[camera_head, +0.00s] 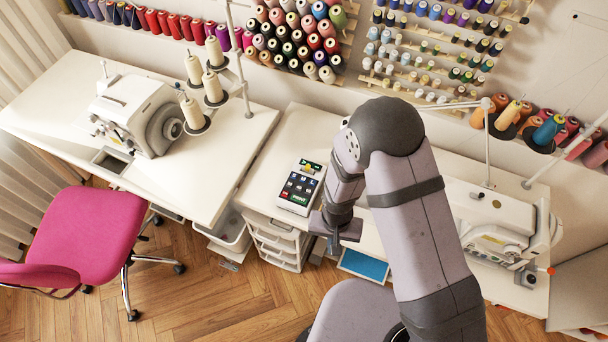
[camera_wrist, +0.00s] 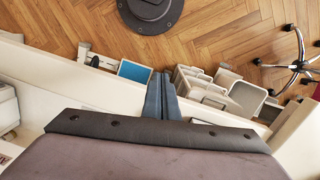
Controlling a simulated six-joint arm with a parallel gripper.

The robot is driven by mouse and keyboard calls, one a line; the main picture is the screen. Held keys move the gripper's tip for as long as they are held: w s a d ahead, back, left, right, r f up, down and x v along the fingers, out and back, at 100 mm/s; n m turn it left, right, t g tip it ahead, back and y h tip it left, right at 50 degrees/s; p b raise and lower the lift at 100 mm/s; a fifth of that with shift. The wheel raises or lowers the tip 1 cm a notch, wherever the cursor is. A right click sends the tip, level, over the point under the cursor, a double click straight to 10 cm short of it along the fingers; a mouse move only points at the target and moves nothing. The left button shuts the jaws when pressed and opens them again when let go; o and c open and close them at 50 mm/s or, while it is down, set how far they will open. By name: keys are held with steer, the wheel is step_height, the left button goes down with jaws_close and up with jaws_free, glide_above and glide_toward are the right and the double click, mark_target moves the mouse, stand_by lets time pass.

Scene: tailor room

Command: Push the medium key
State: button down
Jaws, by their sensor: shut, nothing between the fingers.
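A small white label device (camera_head: 300,188) with a dark key panel and a green PRINT key lies on the white table. Its key letters are too small to read surely, so I cannot pick out the medium key. My gripper (camera_head: 333,243) is to the right of the device and nearer the table's front edge, apart from it. In the wrist view my gripper (camera_wrist: 161,95) shows two blue-grey fingers closed together with nothing between them. The device is not seen in the wrist view.
My arm hides part of the right table. A sewing machine (camera_head: 505,222) stands at right, a serger (camera_head: 136,112) at left. White drawers (camera_head: 275,240) are under the table, and a blue-topped pedal (camera_head: 364,266) is below the edge. A pink chair (camera_head: 95,230) is at left.

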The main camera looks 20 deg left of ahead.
steer(key=w+a+m+t+y, duration=0.2)
steer(key=w+a+m, duration=0.2)
steer(key=w+a, duration=0.15)
step_height(320, 180, up, 8)
steer(key=m+t+y, duration=0.5)
steer(key=m+t, duration=0.1)
steer(key=m, duration=1)
glide_above(305, 182)
steer(key=shift+m, duration=0.5)
steer(key=shift+f, duration=0.15)
step_height(305, 182, down, 7)
steer(key=b, duration=0.5)
steer(key=shift+f, duration=0.15)
steer(key=shift+f+b, duration=0.65)
steer(key=shift+b, duration=0.15)
steer(key=shift+f, duration=0.1)
